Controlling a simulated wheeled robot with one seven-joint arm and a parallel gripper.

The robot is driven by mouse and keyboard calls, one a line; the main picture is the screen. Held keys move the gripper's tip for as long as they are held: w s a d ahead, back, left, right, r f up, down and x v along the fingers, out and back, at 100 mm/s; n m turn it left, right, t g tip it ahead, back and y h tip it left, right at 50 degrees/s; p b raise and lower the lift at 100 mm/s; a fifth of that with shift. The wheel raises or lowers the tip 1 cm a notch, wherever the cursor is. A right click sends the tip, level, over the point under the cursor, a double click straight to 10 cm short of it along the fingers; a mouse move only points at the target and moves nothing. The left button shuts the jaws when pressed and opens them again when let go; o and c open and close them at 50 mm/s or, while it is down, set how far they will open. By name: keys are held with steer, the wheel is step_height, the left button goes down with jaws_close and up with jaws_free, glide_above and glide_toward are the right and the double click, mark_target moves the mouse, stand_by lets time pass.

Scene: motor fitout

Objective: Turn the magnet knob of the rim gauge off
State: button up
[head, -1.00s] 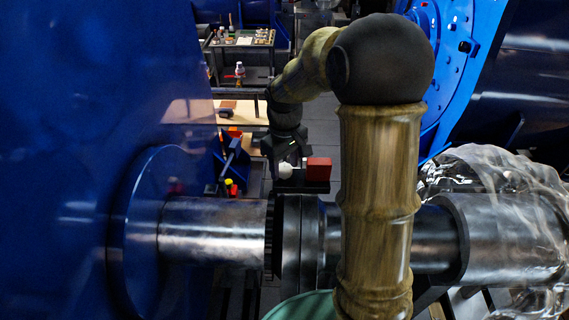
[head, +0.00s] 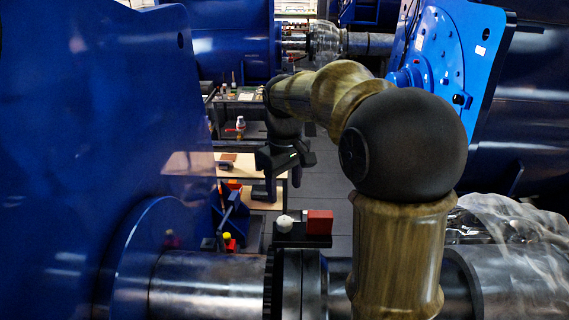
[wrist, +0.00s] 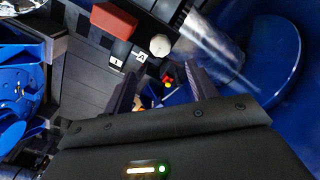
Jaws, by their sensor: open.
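The rim gauge sits on the metal shaft coupling as a black body (head: 304,241) with a red block (head: 320,222) on its right and a round white knob (head: 284,223) on its left. The wrist view shows the red block (wrist: 113,20) and the white knob (wrist: 159,45), with two small white labels beside them. Which of these is the magnet knob, and its setting, I cannot tell. My gripper (head: 272,185) is open and empty, above and apart from the gauge. In the wrist view my two fingers (wrist: 165,86) point toward the area beside the white knob.
A large blue housing (head: 95,130) fills the left. The shaft (head: 210,285) runs across the front. Behind are a wooden-topped bench (head: 262,200), a dark cart with a bottle (head: 240,124) and a blue machine (head: 440,60). Grey floor shows between them.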

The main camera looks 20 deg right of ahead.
step_height(320, 180, up, 7)
steer(key=shift+b, duration=0.4)
